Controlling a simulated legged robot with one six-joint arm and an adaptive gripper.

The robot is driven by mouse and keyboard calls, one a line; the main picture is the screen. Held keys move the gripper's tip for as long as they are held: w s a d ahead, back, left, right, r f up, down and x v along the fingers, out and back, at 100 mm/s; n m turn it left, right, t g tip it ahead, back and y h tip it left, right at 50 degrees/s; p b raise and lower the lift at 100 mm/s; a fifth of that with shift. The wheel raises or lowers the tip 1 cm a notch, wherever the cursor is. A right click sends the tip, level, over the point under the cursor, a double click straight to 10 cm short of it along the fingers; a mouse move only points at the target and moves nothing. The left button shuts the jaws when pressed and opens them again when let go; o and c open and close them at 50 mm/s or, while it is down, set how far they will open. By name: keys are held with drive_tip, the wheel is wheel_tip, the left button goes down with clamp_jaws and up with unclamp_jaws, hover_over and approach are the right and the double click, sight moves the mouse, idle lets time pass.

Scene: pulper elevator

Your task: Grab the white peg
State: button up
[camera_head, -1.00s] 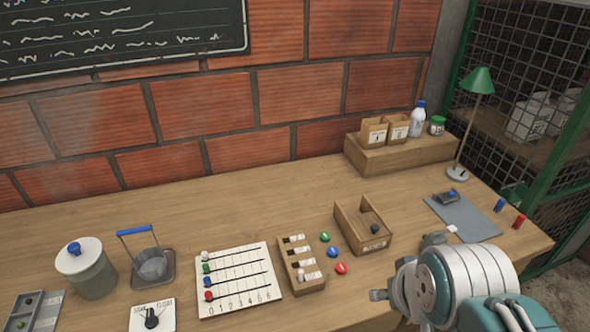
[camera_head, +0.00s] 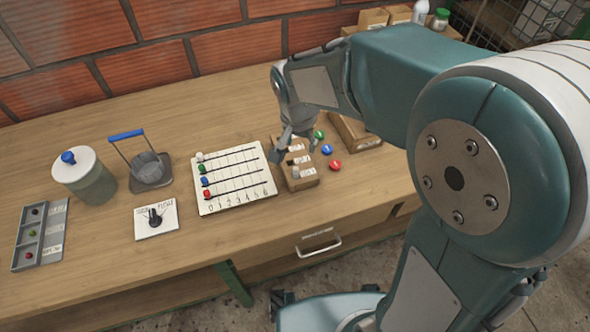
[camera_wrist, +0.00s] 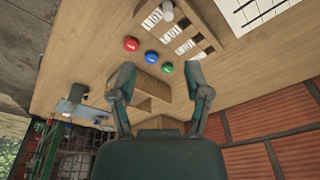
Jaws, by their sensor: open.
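The white peg (camera_wrist: 167,10) stands in the slotted wooden rack (camera_wrist: 208,27), at the top of the wrist view. In the head view the white peg (camera_head: 296,172) shows small at the rack's (camera_head: 303,182) near end. My gripper (camera_head: 294,147) is over the rack area there, partly covering the rack's far end. In the wrist view my gripper (camera_wrist: 160,72) is open and empty, its fingers spread to either side of the picture's middle. The peg lies beyond the fingertips, apart from them.
Red (camera_wrist: 131,44), blue (camera_wrist: 152,57) and green (camera_wrist: 167,68) round buttons lie beside the rack. A slider board (camera_head: 235,178) with coloured knobs, one white, is left of it. An open wooden box (camera_head: 352,130) stands to the right, partly behind my arm.

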sight(295, 168)
drive_tip(key=shift+m, duration=0.3)
drive_tip(key=f, duration=0.2)
drive_tip(key=w+f, duration=0.1)
drive_tip(key=f, duration=0.2)
drive_tip(key=a+f, duration=0.1)
drive_tip(key=f, duration=0.1)
drive_tip(key=shift+w+a+f, duration=0.1)
drive_tip(key=shift+w+f, duration=0.2)
drive_tip(key=shift+w, duration=0.1)
drive_tip(key=f, duration=0.5)
drive_tip(key=shift+w+d+f, duration=0.1)
drive_tip(key=shift+d+f, duration=0.1)
drive_tip(key=shift+f, duration=0.1)
drive_tip(key=c, duration=0.9)
